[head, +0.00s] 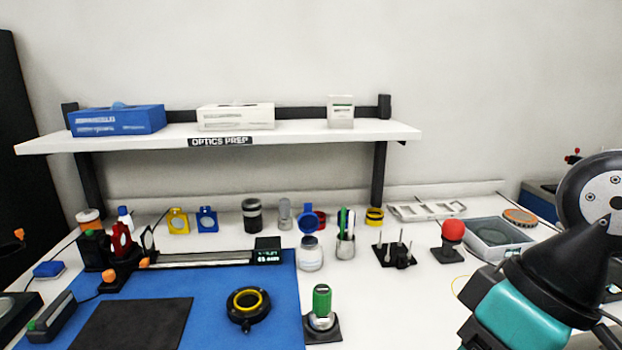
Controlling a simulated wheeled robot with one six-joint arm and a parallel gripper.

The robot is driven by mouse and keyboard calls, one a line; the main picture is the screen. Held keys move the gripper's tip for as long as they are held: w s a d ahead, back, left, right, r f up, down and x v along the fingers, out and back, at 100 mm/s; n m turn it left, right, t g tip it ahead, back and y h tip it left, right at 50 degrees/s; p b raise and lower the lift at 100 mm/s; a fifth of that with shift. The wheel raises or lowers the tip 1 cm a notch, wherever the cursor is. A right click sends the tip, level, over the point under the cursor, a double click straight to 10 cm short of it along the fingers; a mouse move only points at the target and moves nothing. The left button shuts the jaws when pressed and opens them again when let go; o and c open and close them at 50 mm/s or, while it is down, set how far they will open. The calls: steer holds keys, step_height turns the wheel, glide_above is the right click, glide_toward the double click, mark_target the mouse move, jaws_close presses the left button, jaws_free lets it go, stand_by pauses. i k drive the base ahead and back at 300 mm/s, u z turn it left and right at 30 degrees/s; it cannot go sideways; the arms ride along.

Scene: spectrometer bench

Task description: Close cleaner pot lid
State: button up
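The cleaner pot (311,256) appears to be the small clear-white jar standing on the white bench, just right of the blue mat. Its round blue lid (307,221) stands raised, tilted up at the back of the jar's mouth, so the pot is open. The hinge is too small to make out. Only part of my arm shows, at the right edge, well to the right of the pot. My gripper's fingers are not in view.
A cup of pens (346,248) stands close right of the pot. A green-topped item (321,305) stands in front, and a display box (268,250) is at left. A pin stand (394,254) and red knob (451,236) stand further right. A shelf (300,131) hangs above.

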mark_target(308, 223)
steer(key=k, duration=0.6)
steer(key=u, duration=0.5)
steer(key=i, duration=1.65)
steer(key=z, duration=0.25)
